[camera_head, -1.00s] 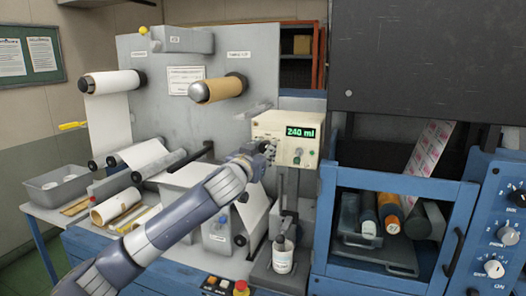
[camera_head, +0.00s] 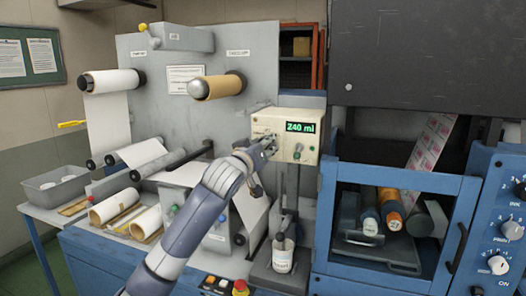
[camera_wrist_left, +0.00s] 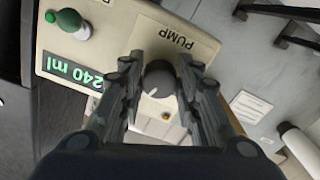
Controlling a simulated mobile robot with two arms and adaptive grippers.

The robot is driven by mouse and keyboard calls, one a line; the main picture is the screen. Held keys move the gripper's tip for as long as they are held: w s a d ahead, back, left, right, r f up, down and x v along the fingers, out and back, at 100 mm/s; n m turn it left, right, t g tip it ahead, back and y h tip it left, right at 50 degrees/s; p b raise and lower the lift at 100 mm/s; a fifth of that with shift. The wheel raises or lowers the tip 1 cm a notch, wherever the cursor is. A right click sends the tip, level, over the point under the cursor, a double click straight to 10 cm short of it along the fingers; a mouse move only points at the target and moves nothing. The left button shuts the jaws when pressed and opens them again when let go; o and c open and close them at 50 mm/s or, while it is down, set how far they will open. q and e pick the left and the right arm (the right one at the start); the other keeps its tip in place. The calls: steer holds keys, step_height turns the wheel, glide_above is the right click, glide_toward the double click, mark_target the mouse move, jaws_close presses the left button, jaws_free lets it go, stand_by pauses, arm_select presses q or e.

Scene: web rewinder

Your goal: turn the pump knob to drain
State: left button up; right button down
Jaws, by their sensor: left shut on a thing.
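The cream pump box (camera_head: 290,122) has a green display (camera_head: 300,127) reading 240 ml. In the left wrist view the pump knob (camera_wrist_left: 159,80), grey and round with a pale pointer line, sits below the PUMP label (camera_wrist_left: 175,38). My left gripper (camera_head: 268,145) is at the left part of the box front. In the left wrist view its two fingers (camera_wrist_left: 158,88) are on either side of the knob and closed on it. The finger and knob contact is partly hidden. My right gripper is not in view.
A green-capped knob (camera_wrist_left: 73,19) sits on the same panel beside the display. A bottle (camera_head: 283,257) stands on a stand below the box. A red button (camera_head: 240,287) is at the front edge. A blue-framed cabinet (camera_head: 330,200) stands close on the right.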

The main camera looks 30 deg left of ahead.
arm_select(q)
steer(key=shift+d+r+n+p, duration=0.1)
steer(key=shift+n+p, duration=0.9)
steer(key=shift+n, duration=2.1)
steer(key=shift+r+n+p, duration=0.1)
steer(key=shift+n+p, duration=0.9)
steer(key=shift+n, duration=2.1)
steer(key=o, duration=1.1)
steer(key=shift+c, duration=0.2)
steer(key=v, duration=1.2)
steer(key=shift+f, duration=0.15)
